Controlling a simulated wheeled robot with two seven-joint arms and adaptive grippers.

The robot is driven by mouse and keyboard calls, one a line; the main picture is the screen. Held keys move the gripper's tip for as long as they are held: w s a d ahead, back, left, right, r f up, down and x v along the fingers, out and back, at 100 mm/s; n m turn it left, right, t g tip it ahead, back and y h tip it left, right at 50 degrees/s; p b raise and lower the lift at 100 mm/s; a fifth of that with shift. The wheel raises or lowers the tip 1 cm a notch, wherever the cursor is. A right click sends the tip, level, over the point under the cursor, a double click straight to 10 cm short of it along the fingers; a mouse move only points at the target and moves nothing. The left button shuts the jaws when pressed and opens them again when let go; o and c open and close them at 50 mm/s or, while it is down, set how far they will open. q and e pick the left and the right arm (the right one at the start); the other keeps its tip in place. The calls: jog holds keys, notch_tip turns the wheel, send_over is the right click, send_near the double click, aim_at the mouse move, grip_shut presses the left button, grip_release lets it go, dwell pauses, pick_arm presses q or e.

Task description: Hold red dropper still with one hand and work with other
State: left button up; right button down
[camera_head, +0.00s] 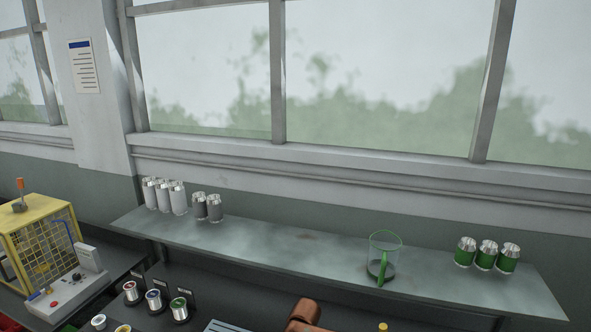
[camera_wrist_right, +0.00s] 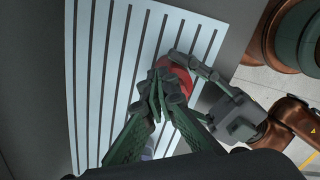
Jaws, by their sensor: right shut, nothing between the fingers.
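In the right wrist view a rounded red thing (camera_wrist_right: 182,76), likely the red dropper, shows over a pale slotted panel (camera_wrist_right: 95,60). My right gripper (camera_wrist_right: 166,86) is shut and empty, its fingertips in front of the red thing and covering part of it; touching or apart I cannot tell. My left gripper (camera_wrist_right: 190,66) reaches in from the right, with a finger along the red thing's upper right edge. Its other finger is hidden, so its grip is unclear. The head view shows neither gripper nor the dropper.
In the head view a metal shelf (camera_head: 290,250) holds white, grey and green cans and a clear jug (camera_head: 385,258) with a green handle. Below are wire spools (camera_head: 153,300), a control box (camera_head: 68,297) and a yellow cage (camera_head: 40,240). The shelf's middle is clear.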

pick_arm(q)
jog(key=shift+d, duration=0.1)
pick_arm(e)
jog(key=shift+s+a, duration=0.1)
jog(key=shift+s, duration=0.75)
jog(key=shift+s+d, duration=0.2)
jog(key=shift+s, duration=0.05)
jog(key=shift+s+a, duration=0.15)
jog(key=shift+s, duration=0.15)
jog(key=shift+d, duration=0.2)
notch_tip(320, 180, up, 6)
jog(key=shift+d, duration=0.4)
jog(key=shift+w+r, duration=0.1)
jog(key=shift+w, duration=0.05)
